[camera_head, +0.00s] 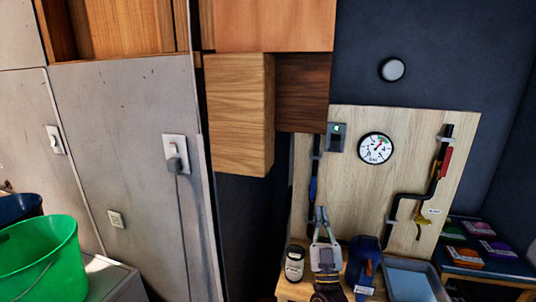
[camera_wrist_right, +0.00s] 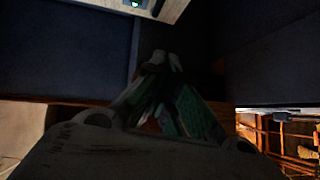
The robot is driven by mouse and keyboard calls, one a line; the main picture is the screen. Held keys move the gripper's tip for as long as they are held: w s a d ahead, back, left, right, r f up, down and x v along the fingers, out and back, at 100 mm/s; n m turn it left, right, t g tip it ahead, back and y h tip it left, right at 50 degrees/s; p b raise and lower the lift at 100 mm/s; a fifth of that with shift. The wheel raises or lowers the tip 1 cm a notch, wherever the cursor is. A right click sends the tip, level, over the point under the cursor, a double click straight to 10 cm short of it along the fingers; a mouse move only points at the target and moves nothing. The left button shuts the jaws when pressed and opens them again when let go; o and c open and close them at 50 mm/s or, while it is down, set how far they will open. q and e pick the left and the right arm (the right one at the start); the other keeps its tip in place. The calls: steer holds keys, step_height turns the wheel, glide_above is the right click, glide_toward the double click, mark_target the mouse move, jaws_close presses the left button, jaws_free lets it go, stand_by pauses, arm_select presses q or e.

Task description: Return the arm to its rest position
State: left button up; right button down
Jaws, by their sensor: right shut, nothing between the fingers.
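My right gripper (camera_head: 321,215) points upward at the bottom centre of the head view. It is in front of the wooden panel, between a small jar (camera_head: 295,263) and a dark blue bottle (camera_head: 362,262) in the picture. Its fingers are shut with nothing between them. In the dim right wrist view the fingertips (camera_wrist_right: 164,62) are close together before a dark background. My left gripper is out of view.
A wooden cabinet with an open-hanging door (camera_head: 240,115) is above and left of the gripper. The panel (camera_head: 345,195) carries a gauge (camera_head: 375,148) and a black pipe (camera_head: 437,165). A blue tray (camera_head: 408,281) is at right. A green bucket (camera_head: 45,262) stands at left.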

steer(key=s+a+f+n+g+y, duration=0.1)
steer(key=s+f+n+g+y, duration=0.15)
steer(key=f+g, duration=0.6)
steer(key=s+a+f+n+g+y, duration=0.15)
steer(key=s+f+g, duration=0.3)
steer(key=f, duration=0.65)
steer(key=s+d+f+m+g+h, duration=0.1)
steer(key=s+d+f+g, duration=0.25)
steer(key=s, duration=0.35)
steer(key=s+d+f+m+g+h, duration=0.2)
steer(key=s+d+f+g, duration=0.15)
steer(key=s, duration=0.35)
steer(key=s+d+f+m+g+h, duration=0.1)
steer(key=s+d+f+g, duration=0.25)
steer(key=s, duration=0.35)
step_height(320, 180, down, 33)
steer(key=s+g, duration=0.1)
steer(key=s, duration=0.1)
steer(key=s+d+f, duration=0.2)
steer(key=s+f, duration=0.8)
steer(key=s, duration=0.1)
steer(key=s+d+f+g, duration=0.1)
steer(key=s+d+f, duration=0.2)
steer(key=s+f, duration=0.7)
steer(key=shift+s+d, duration=0.3)
steer(key=shift+s, duration=0.35)
